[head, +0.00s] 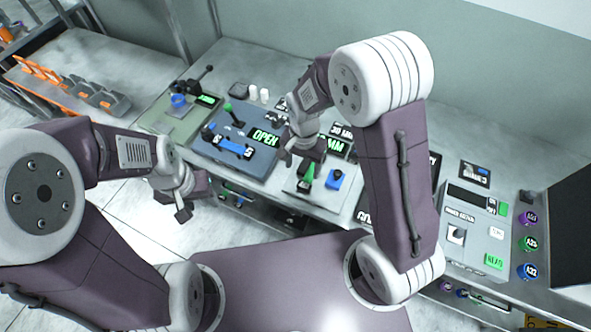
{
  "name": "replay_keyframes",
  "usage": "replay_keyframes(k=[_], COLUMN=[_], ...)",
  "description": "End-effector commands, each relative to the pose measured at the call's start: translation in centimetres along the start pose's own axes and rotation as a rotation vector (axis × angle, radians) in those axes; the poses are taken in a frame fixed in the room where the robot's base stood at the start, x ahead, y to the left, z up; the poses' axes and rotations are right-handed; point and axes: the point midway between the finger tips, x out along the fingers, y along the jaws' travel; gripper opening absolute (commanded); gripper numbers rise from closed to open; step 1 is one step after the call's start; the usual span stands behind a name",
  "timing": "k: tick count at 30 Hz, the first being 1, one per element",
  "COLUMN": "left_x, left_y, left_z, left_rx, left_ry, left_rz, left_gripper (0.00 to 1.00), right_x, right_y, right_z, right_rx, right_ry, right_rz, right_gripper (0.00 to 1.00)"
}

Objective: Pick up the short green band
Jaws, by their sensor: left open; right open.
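A short green strip (307,176), which looks like the green band, stands on or just above a grey plate at the middle of the bench. My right gripper (302,158) points down right above it, open. I cannot tell whether the fingers touch the strip, and its upper end may be hidden by the gripper. My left gripper (190,204) is open and empty, in front of the bench at the left, well away from the strip.
A blue block (334,179) sits just right of the strip. A blue-grey machine (262,168) with an OPEN display stands to the left, and a green-grey unit (160,122) beyond it. A grey control box (478,243) and round coloured labelled items (529,243) are at the right.

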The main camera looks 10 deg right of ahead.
Motion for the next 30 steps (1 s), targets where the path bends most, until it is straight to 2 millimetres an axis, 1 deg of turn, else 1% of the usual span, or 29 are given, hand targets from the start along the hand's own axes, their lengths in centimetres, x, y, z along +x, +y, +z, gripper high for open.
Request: replay_keyframes(k=[2, 7, 14, 18, 21, 24, 29, 30], left_x=[-0.1, -0.4, -0.7, -1.4, -1.3, -1.3, -1.3, -1.3], left_y=[0.0, 0.0, 0.0, 0.0, 0.0, 0.0, 0.0, 0.0], left_z=[0.0, -0.1, -0.1, -0.1, -0.1, -0.1, -0.1, -0.1], left_rx=[0.001, 0.001, 0.000, 0.000, 0.000, 0.000, 0.000, 0.000], left_ry=[0.000, 0.000, 0.000, 0.000, 0.000, 0.000, 0.000, 0.000], left_rz=[0.000, 0.000, 0.000, 0.000, 0.000, 0.000, 0.000, 0.000], left_gripper=[0.46, 0.46, 0.46, 0.46, 0.46, 0.46, 0.46, 0.46], right_x=[0.5, 3.1, 4.4, 6.9, 8.4, 9.0, 9.0, 9.0], right_y=[0.1, 0.2, 0.2, 0.5, 0.4, 0.3, 0.3, 0.3], right_z=[0.0, 0.0, 0.0, 0.0, -0.1, -0.1, -0.1, -0.1], right_rx=[0.001, 0.001, 0.001, 0.002, 0.001, 0.001, 0.001, 0.001], right_ry=[-0.001, -0.002, -0.001, -0.003, -0.001, 0.001, 0.002, 0.002], right_rz=[0.001, 0.003, 0.001, 0.003, 0.001, -0.001, -0.002, -0.002], right_gripper=[0.67, 0.67, 0.67, 0.67, 0.67, 0.67, 0.67, 0.59])
